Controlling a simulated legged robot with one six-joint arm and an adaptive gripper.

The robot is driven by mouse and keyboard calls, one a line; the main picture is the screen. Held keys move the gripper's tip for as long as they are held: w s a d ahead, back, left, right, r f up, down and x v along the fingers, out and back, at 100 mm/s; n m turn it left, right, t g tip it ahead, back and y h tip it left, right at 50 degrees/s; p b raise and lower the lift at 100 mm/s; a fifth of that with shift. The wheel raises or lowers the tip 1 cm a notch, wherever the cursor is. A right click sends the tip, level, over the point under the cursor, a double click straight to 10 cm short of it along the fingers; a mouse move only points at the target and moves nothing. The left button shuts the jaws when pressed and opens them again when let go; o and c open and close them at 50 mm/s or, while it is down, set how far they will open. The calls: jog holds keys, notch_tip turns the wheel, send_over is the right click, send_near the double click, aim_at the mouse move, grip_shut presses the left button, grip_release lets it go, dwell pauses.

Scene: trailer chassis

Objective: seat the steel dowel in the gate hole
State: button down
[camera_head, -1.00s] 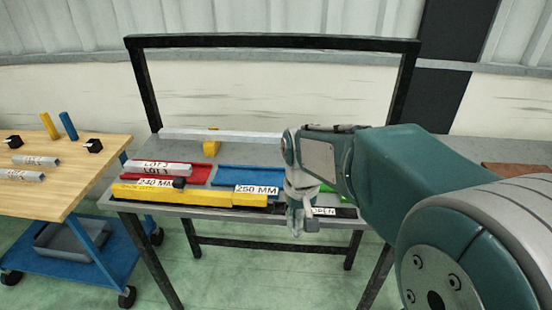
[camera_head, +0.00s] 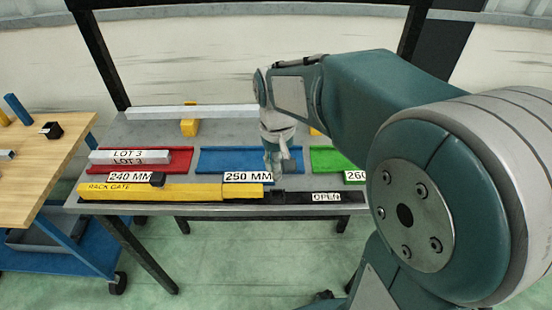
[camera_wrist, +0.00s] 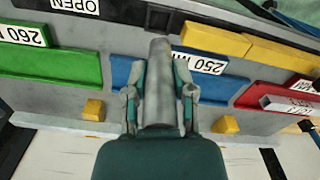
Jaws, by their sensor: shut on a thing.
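My gripper (camera_wrist: 158,95) is shut on the steel dowel (camera_wrist: 158,78), a grey cylinder that runs along between its fingers and extends beyond the tips. In the head view my gripper (camera_head: 278,165) is near the right end of the blue tray; the dowel is hard to pick out there. The yellow rack gate (camera_head: 170,192) lies along the bench's front edge. A small dark block (camera_head: 276,196) sits just right of its end, and it also shows beyond the dowel's tip in the wrist view (camera_wrist: 158,18). I cannot make out the hole clearly.
Red (camera_head: 180,157), blue (camera_head: 225,160) and green (camera_head: 328,160) trays line the bench. Silver bars marked LOT 3 (camera_head: 128,157) lie at the red tray. An OPEN label (camera_head: 326,197) is on the front rail. A wooden cart (camera_head: 35,160) stands left.

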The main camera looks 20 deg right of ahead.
aim_at(277, 179)
jog(key=shift+f, duration=2.85)
jog(key=shift+d+f, duration=0.1)
jog(key=shift+f, duration=0.95)
jog(key=shift+c, duration=1.9)
grip_release()
notch_tip(277, 179, up, 12)
jog(key=shift+f, duration=0.1)
jog(key=s+r+t, duration=0.2)
jog(key=s+t, duration=0.3)
jog(key=s, duration=0.9)
jog(key=shift+r+n+t, duration=0.25)
jog(key=shift+n+t, duration=0.05)
